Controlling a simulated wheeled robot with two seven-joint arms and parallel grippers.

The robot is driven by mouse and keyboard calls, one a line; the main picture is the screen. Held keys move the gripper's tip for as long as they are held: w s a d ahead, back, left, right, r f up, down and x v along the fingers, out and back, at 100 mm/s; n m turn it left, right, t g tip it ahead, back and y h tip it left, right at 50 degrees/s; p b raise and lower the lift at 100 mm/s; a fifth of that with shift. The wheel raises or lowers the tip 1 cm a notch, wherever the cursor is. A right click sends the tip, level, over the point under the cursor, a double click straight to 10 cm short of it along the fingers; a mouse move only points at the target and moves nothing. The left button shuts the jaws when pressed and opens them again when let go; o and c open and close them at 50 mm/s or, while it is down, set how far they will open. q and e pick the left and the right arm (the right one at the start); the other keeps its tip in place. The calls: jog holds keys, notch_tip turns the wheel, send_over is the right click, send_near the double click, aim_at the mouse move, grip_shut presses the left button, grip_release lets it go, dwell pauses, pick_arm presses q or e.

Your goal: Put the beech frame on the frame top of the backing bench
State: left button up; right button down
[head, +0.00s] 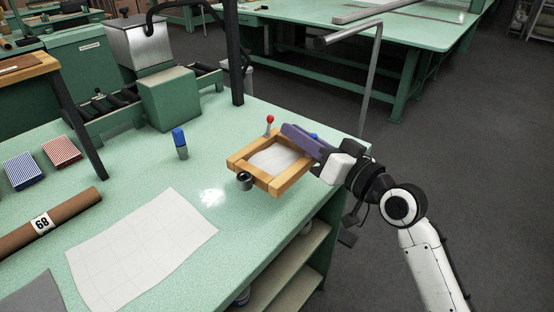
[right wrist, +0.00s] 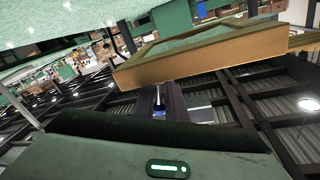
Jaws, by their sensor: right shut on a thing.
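The beech frame (head: 235,163) is a pale wooden rectangle over the right end of the green bench top (head: 215,120). A white, curved-edged surface shows inside it. My right gripper (head: 312,152) is shut on the frame's right side, with a purple part along that side. In the right wrist view the frame's wooden side (right wrist: 205,58) runs across the upper middle. I cannot tell whether the frame touches what is below it. I cannot make out a separate frame top; it may be hidden under the frame. My left gripper is not in view.
A dark round knob (head: 245,181) and a red-tipped lever (head: 269,125) stand close to the frame. A dark post (head: 234,60) rises behind.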

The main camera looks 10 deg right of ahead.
aim_at(298, 153)
notch_tip(298, 153, down, 4)
jog(key=shift+d+r+b, duration=0.1)
jog(key=shift+r+b, duration=0.05)
jog(key=shift+b, duration=0.15)
notch_tip(298, 153, down, 5)
jog(key=shift+w+r+b, duration=0.1)
jog(key=shift+b, duration=0.65)
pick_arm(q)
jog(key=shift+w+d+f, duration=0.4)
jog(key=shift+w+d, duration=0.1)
pick_arm(e)
jog(key=c, duration=1.8)
grip_release()
